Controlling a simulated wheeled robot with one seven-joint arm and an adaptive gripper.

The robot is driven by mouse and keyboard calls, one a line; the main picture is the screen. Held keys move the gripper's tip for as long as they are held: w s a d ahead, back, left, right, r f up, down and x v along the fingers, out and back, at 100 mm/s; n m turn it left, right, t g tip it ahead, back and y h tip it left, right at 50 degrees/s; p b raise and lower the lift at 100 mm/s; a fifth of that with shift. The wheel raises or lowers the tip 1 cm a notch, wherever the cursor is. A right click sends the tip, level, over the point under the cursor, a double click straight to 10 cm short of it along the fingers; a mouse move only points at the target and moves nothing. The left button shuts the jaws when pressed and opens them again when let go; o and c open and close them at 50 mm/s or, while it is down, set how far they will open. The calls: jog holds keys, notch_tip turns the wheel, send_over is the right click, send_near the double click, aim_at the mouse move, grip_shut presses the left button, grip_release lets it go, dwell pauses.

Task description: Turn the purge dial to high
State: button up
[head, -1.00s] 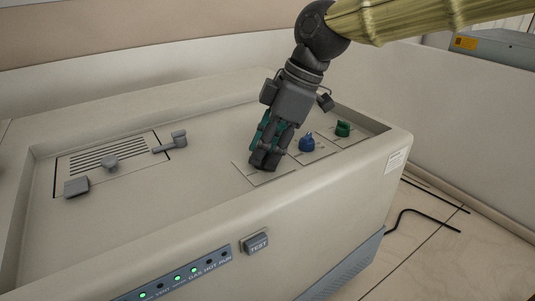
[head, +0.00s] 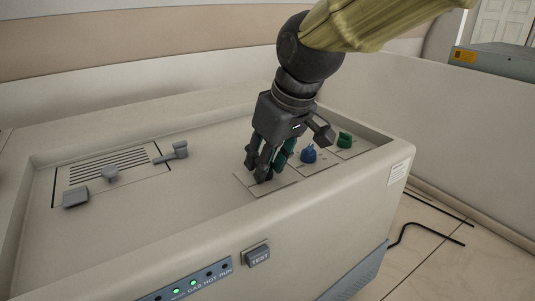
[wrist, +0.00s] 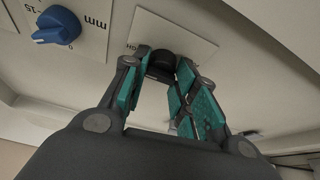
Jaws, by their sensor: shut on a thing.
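My gripper (head: 260,177) is shut on a black dial (wrist: 163,62) on the nearest of the label plates at the right of the machine's top. In the wrist view the fingertips (wrist: 164,70) are on both sides of this dial. In the head view the fingers hide the dial. Its plate's lettering is mostly covered or too small to read, so I cannot tell its name or setting. A blue dial (head: 308,154) stands on the plate beyond it and also shows in the wrist view (wrist: 57,25), beside "mm" markings. A green dial (head: 344,140) is farther back.
A vent panel with a grey knob (head: 110,173), a grey block (head: 76,198) and a grey lever (head: 175,151) is at the left. A TEST button (head: 257,256) and green lights are on the front. A raised rim (head: 392,160) surrounds the recessed top.

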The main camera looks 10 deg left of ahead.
jog(key=shift+r+m+p, duration=0.15)
jog(key=shift+m+p, duration=0.55)
jog(key=shift+m, duration=0.1)
jog(key=o, duration=1)
jog(key=shift+t, duration=0.3)
jog(key=shift+c, duration=0.2)
jog(key=shift+w+a+r, duration=0.15)
jog(key=shift+r, duration=0.55)
jog(key=shift+o, duration=0.3)
jog(key=shift+d+r, duration=0.25)
jog(key=shift+r, duration=1)
jog(key=s+v, duration=0.1)
jog(key=v, duration=0.7)
jog(key=shift+d+f, duration=0.2)
jog(key=shift+f, duration=0.05)
